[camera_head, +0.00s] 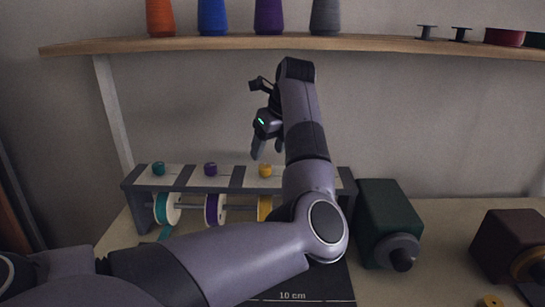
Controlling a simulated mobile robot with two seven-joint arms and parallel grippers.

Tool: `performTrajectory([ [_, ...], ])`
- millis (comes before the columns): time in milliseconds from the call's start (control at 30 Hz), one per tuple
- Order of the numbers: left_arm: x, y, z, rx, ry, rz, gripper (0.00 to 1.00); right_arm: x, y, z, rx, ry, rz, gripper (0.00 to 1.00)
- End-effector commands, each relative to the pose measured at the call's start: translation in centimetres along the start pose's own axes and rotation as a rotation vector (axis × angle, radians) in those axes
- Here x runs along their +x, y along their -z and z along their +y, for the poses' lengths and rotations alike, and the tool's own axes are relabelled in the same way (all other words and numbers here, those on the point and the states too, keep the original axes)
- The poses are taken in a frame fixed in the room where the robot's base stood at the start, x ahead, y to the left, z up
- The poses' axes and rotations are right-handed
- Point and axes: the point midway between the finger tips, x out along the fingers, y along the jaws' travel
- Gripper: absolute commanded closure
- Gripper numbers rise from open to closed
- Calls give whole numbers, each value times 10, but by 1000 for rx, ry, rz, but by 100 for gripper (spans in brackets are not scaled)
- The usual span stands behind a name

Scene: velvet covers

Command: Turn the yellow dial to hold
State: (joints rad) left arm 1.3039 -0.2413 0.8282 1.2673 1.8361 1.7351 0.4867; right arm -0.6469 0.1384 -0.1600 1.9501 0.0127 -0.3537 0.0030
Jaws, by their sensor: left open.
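The yellow dial (265,170) is a small knob on the sloped white-and-grey top of a spool rack (237,178). A teal dial (158,168) and a purple dial (210,169) sit to its left on the same rack. My left gripper (267,152) is open, fingers pointing down, and appears just above and behind the yellow dial in the picture. I cannot tell whether it touches the dial. The dial's markings are too small to read, so its setting cannot be told. My left arm hides the rack's right part. My right gripper is not in view.
Teal, purple and yellow ribbon spools (216,208) sit on a rod below the dials. A dark green block (388,216) stands right of the rack, a brown block (508,243) farther right. A wooden shelf (400,44) with thread cones crosses above. The table between the blocks is clear.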

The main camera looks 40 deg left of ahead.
Motion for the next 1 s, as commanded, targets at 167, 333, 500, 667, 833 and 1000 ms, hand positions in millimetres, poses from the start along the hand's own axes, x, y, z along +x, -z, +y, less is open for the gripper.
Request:
performTrajectory([
  [167, 2, 6, -5, 0, 23, 44, 38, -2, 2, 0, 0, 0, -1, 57],
  [333, 28, 6, -4, -2, 18, 41, 38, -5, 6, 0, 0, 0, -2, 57],
  [500, 52, 7, -6, 0, 20, 38, 38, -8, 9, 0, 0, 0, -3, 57],
  [667, 63, 7, -6, -2, 21, 37, 38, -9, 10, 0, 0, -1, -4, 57],
  [833, 65, 7, -6, -2, 23, 36, 38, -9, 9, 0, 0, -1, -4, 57],
  [1000, 65, 7, -6, -2, 23, 36, 61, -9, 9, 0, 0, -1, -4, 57],
])
